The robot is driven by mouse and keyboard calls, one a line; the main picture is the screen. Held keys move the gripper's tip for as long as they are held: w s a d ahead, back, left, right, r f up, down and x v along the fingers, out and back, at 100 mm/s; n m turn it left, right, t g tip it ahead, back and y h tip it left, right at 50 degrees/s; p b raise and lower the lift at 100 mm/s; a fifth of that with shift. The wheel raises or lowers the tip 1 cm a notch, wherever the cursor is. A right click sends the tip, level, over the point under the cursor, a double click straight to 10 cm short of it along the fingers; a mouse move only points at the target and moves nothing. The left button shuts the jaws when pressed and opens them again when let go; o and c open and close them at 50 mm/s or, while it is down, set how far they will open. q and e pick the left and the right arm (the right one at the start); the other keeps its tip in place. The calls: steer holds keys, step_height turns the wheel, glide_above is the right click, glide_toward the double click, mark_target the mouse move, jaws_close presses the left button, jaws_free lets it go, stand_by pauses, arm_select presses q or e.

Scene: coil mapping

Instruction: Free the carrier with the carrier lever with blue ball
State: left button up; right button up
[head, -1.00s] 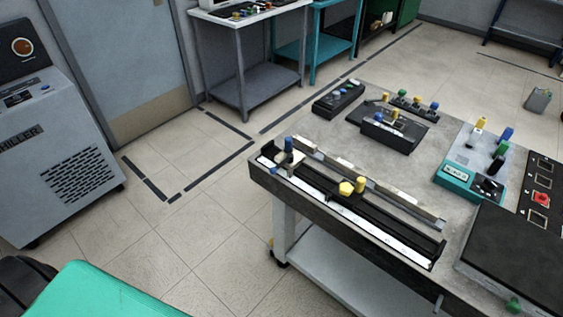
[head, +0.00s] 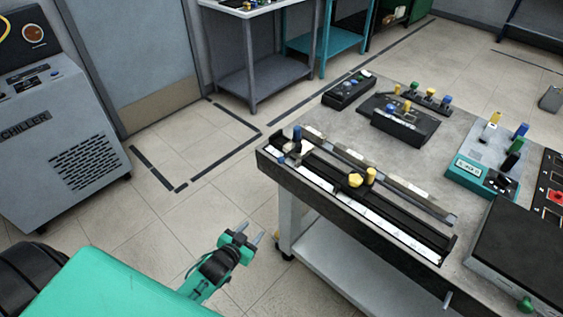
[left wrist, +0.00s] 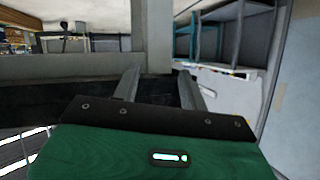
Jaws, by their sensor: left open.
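A long black rail (head: 400,222) with a white scale strip lies along the front edge of the grey bench. The carrier (head: 291,150) sits at its left end, with an upright blue-topped knob (head: 297,133) on it. A separate lever with a blue ball is too small to make out clearly. My left gripper (head: 250,234) is open and empty, low in front of the bench and below the carrier, apart from it. In the left wrist view its two fingers (left wrist: 158,88) are spread with nothing between them. My right gripper is not in view.
A yellow knob (head: 355,180) and a yellow post (head: 371,175) stand midway along the rail. Black control boxes (head: 404,125) and a teal device (head: 470,168) occupy the bench behind. The chiller (head: 60,140) stands at the left. Floor between is clear.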

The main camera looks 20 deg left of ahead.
mark_target(279, 160)
arm_select(q)
step_height(279, 160, up, 19)
steer(key=w+d+m+t+h, duration=0.1)
steer(key=w+d+t+h, duration=0.1)
steer(key=t, duration=0.2)
steer(key=w, duration=0.4)
steer(key=w+d+p, duration=0.1)
steer(key=w, duration=0.7)
steer(key=shift+w+d+r, duration=0.25)
steer(key=shift+w+d, duration=0.2)
steer(key=shift+w, duration=0.4)
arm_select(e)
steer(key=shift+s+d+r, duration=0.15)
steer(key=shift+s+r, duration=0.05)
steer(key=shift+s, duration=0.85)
arm_select(q)
steer(key=shift+c, duration=0.2)
